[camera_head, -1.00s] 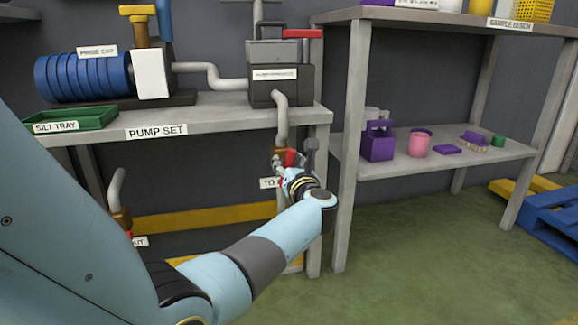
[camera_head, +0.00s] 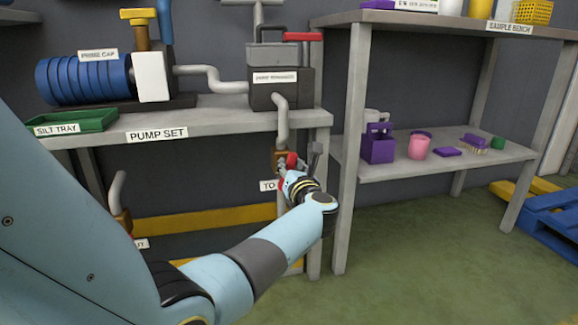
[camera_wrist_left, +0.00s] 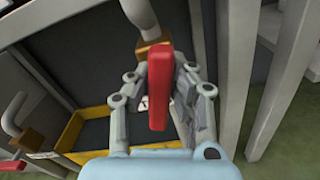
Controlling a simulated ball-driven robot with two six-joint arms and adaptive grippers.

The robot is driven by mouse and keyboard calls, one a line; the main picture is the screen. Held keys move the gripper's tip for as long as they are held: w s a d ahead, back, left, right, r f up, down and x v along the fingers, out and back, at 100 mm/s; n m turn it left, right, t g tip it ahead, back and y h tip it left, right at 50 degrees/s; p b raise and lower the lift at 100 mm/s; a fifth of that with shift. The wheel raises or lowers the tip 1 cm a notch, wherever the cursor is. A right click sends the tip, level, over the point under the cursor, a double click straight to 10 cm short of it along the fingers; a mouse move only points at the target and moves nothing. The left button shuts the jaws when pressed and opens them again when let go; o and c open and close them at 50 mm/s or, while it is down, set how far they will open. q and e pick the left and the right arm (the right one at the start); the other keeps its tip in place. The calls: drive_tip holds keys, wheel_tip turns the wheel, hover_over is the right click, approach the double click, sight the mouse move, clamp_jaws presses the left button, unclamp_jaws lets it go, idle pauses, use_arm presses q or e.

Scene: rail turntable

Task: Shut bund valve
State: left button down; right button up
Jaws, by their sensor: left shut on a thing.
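A valve with a brown body (camera_head: 279,157) sits on the grey pipe that drops below the pump set table. Its red lever (camera_head: 292,160) points out toward me. My left gripper (camera_head: 293,170) is shut on this lever. In the left wrist view the red lever (camera_wrist_left: 158,88) stands between the two grey fingers of the gripper (camera_wrist_left: 160,80), with the brown valve body (camera_wrist_left: 153,48) just beyond. The label by the valve (camera_head: 268,185) is partly hidden; only "TO" reads. A second brown valve (camera_head: 122,221) is lower left, partly hidden by my arm. My right gripper is not in view.
The pump set table (camera_head: 220,123) carries a blue ribbed pump (camera_head: 82,77) and a green silt tray (camera_head: 72,121). Its right leg and the sample bench leg (camera_head: 352,150) stand close to my gripper.

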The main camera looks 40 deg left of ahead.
use_arm(q)
drive_tip(key=shift+w+d+r+m+p, duration=0.1)
drive_tip(key=shift+m+p, duration=0.15)
drive_tip(key=shift+m, duration=0.35)
drive_tip(key=shift+w+d+m+p, duration=0.1)
drive_tip(key=shift+m+p, duration=0.15)
drive_tip(key=shift+m, duration=0.35)
drive_tip(key=m+p, duration=0.1)
drive_tip(key=m, duration=0.1)
drive_tip(key=shift+m, duration=0.3)
drive_tip(key=m, duration=0.3)
drive_tip(key=f+m+p, duration=0.1)
drive_tip(key=m, duration=0.2)
drive_tip(key=shift+w+d, duration=0.2)
drive_tip(key=shift+f+m+p, duration=0.2)
drive_tip(key=shift+m+p, duration=0.05)
drive_tip(key=shift+m, duration=0.55)
drive_tip(key=shift+f+m+p, duration=0.15)
drive_tip(key=shift+m+p, duration=0.05)
drive_tip(key=shift+m, duration=0.6)
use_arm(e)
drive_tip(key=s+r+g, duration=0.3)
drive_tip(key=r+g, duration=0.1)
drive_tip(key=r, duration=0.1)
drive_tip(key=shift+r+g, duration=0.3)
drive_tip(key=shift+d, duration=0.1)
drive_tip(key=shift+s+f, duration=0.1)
use_arm(q)
drive_tip(key=c, duration=1.2)
unclamp_jaws()
